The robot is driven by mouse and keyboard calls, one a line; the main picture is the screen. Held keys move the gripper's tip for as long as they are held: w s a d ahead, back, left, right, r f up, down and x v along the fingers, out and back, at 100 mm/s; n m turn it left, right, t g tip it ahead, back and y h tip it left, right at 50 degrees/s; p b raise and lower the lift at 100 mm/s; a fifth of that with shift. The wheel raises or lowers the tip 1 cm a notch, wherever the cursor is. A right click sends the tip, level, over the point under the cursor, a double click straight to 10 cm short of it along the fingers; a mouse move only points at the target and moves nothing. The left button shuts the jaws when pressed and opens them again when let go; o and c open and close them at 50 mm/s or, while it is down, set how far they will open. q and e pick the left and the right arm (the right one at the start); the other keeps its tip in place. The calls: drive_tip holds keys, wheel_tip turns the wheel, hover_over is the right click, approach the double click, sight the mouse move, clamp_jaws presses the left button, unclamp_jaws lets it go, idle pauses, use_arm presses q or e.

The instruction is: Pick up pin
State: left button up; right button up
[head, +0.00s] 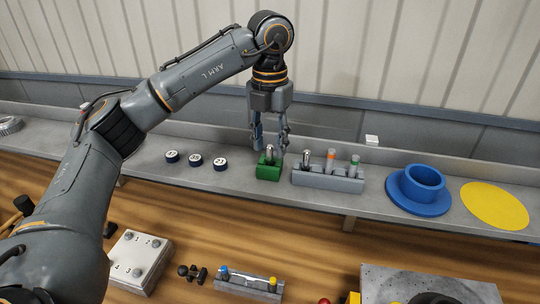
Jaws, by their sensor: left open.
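A silver pin (269,151) stands upright in a small green block (268,173) on the grey shelf. My left gripper (270,148) points down over the green block, with its fingers apart around the pin's top; I cannot tell whether they touch it. Another silver pin (306,160) stands in a grey holder (328,181) just to the right, beside an orange-topped and a green-topped pin. My right gripper is not in view.
Several dark round discs (196,160) lie left of the green block. A blue flanged ring (419,190) and a yellow disc (494,205) lie to the right. Below are a white numbered plate (139,259) and a grey rack (249,285). The wall rises behind the shelf.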

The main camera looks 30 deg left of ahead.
use_arm(q)
drive_tip(key=shift+w+f+p, duration=0.1)
drive_tip(key=shift+f+p, duration=0.2)
drive_tip(key=shift+f, duration=0.9)
clamp_jaws()
drive_tip(key=shift+r, duration=0.2)
drive_tip(key=shift+r, duration=0.25)
wheel_tip(320, 180, up, 2)
drive_tip(key=shift+b, duration=0.55)
drive_tip(key=s+a+r, duration=0.3)
drive_tip(key=s+r, duration=0.7)
drive_tip(key=s, duration=0.3)
drive_tip(key=shift+s+a, duration=0.3)
drive_tip(key=shift+a, duration=0.05)
